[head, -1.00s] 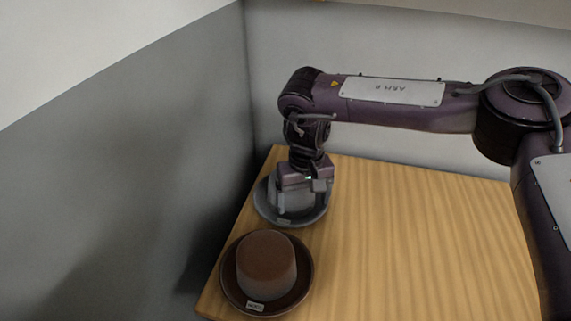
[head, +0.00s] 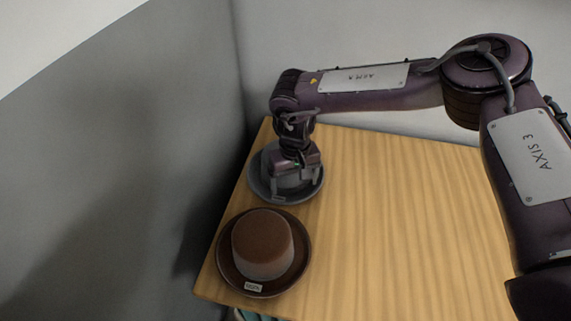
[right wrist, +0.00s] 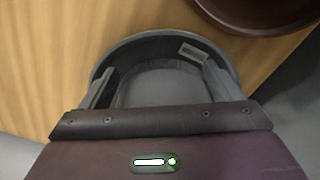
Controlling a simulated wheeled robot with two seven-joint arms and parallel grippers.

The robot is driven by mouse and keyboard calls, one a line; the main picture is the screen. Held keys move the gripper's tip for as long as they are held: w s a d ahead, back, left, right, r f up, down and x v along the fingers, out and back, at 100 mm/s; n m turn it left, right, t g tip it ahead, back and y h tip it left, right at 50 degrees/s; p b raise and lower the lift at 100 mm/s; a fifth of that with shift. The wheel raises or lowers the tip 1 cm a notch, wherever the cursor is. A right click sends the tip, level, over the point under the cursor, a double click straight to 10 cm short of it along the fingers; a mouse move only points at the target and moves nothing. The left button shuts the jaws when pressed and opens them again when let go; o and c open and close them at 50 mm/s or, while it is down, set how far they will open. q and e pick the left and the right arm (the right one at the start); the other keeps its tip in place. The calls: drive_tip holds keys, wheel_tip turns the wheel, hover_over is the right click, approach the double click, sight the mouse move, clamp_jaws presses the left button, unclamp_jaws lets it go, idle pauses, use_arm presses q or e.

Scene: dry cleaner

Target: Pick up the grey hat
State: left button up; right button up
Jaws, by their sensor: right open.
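The grey hat (head: 259,186) lies brim-down on the wooden table near its far left corner. My right gripper (head: 295,183) is over it, pointing down, with its fingers apart and partly hiding the crown. In the right wrist view the open fingers (right wrist: 158,78) stand on either side of the hat's crown (right wrist: 155,92), inside the line of the brim. A small pale label shows on the brim. I cannot tell whether the fingers touch the crown. My left gripper is not in view.
A brown hat (head: 262,235) with a small tag sits on the table just in front of the grey one; its brim also shows in the right wrist view (right wrist: 240,20). A grey wall (head: 130,190) rises close to the left. The table (head: 410,220) is clear to the right.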

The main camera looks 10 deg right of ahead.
drive_tip(key=c, duration=1.7)
drive_tip(key=shift+r, duration=0.1)
